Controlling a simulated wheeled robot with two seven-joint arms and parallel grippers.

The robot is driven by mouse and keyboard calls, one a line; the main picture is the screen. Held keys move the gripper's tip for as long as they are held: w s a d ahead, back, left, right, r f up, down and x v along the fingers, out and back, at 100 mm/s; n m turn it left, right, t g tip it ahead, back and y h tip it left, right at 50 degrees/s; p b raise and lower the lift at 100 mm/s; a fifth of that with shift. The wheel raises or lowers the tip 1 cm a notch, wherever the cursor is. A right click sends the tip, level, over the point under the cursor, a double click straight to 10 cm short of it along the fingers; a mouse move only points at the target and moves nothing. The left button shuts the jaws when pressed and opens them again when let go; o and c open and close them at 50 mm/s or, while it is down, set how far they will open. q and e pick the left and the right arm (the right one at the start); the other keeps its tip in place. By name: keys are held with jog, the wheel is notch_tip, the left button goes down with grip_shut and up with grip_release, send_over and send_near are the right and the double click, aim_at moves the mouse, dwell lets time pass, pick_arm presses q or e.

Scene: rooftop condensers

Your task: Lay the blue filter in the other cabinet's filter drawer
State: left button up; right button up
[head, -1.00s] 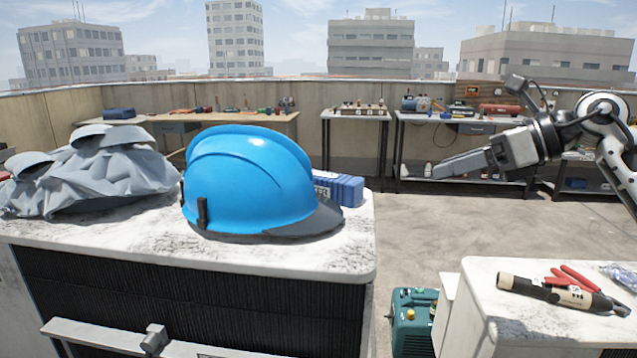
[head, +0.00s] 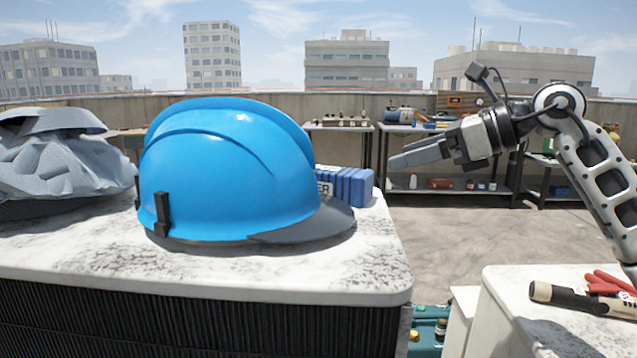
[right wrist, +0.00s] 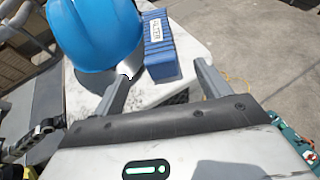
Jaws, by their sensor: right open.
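The blue filter (head: 357,186) stands on the white top of the near cabinet (head: 375,250), partly hidden behind a blue hard hat (head: 230,170). In the right wrist view the filter (right wrist: 160,48) shows its ribbed side and a white label, beside the hat. My right gripper (head: 400,158) is open and empty, to the right of the filter in the head view and apart from it. In the right wrist view its fingers (right wrist: 160,88) point toward the filter's end. A second white cabinet (head: 505,305) stands at lower right; no filter drawer shows. My left gripper is not in view.
A grey crumpled bag (head: 60,165) lies left on the near cabinet. A flashlight (head: 580,298) and red-handled pliers (head: 612,284) lie on the second cabinet. A teal case (head: 430,325) is in the gap between the cabinets. Workbenches line the far wall; open floor lies before them.

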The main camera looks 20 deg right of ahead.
aim_at(352, 172)
jog(key=x, duration=0.5)
jog(key=shift+w+a+f, duration=0.2)
jog(key=shift+w+a, duration=0.05)
jog(key=x, duration=0.5)
jog(key=shift+w+a+f+p, duration=0.15)
jog(key=shift+a+f+p, duration=0.1)
jog(key=shift+p, duration=0.1)
jog(key=c, duration=1.1)
jog(key=shift+r, duration=0.1)
jog(key=shift+c, duration=0.2)
